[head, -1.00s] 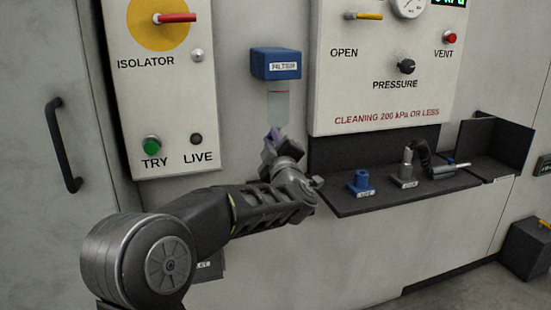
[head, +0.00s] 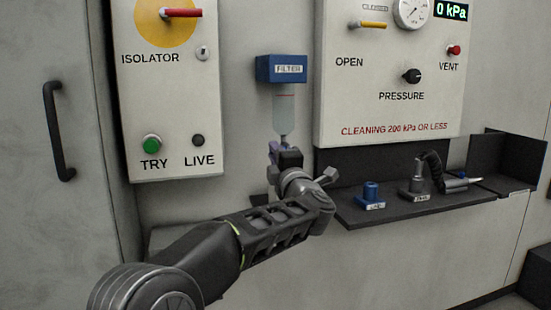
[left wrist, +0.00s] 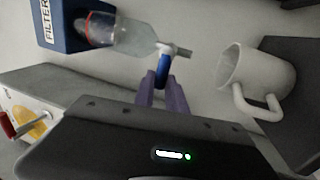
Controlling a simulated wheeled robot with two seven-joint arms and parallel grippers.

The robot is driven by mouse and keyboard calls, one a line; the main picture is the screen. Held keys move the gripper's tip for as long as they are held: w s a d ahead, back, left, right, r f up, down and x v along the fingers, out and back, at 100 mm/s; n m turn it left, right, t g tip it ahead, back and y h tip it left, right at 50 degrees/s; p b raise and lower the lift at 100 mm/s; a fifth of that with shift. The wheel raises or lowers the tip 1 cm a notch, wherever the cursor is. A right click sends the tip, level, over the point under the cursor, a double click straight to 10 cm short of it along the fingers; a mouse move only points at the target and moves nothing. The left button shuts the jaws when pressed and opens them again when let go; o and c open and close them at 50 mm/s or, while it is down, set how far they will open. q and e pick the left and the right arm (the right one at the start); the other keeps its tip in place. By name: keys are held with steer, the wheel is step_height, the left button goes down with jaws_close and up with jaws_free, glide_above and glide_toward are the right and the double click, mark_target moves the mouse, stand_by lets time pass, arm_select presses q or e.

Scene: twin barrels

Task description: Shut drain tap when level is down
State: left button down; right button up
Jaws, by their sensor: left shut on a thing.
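The blue filter head (head: 281,68), labelled FILTER, is on the wall with a clear bowl (head: 284,112) hanging below it. The bowl also shows in the left wrist view (left wrist: 125,35), with a red line near its top; I cannot make out a liquid level. The drain tap (left wrist: 178,50) is at the bowl's lower end. Its blue handle (left wrist: 163,72) points crossways to the outlet, toward my gripper. My left gripper (left wrist: 163,88) is shut on this handle with its purple fingers. In the head view my left gripper (head: 280,150) hides most of the tap. My right gripper is not in view.
A white mug (left wrist: 245,75) stands near the outlet in the wrist view. The isolator panel (head: 180,115) is left of the filter, the pressure panel (head: 345,110) right. Its display (head: 451,11) reads 0 kPa. A dark shelf (head: 350,215) with fittings juts out below.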

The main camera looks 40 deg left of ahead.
arm_select(q)
steer(key=c, duration=1.4)
jaws_free()
steer(key=shift+o, duration=0.2)
steer(key=v, duration=0.7)
steer(key=shift+s+d, duration=0.25)
steer(key=shift+d, duration=0.1)
steer(key=shift+f, duration=0.1)
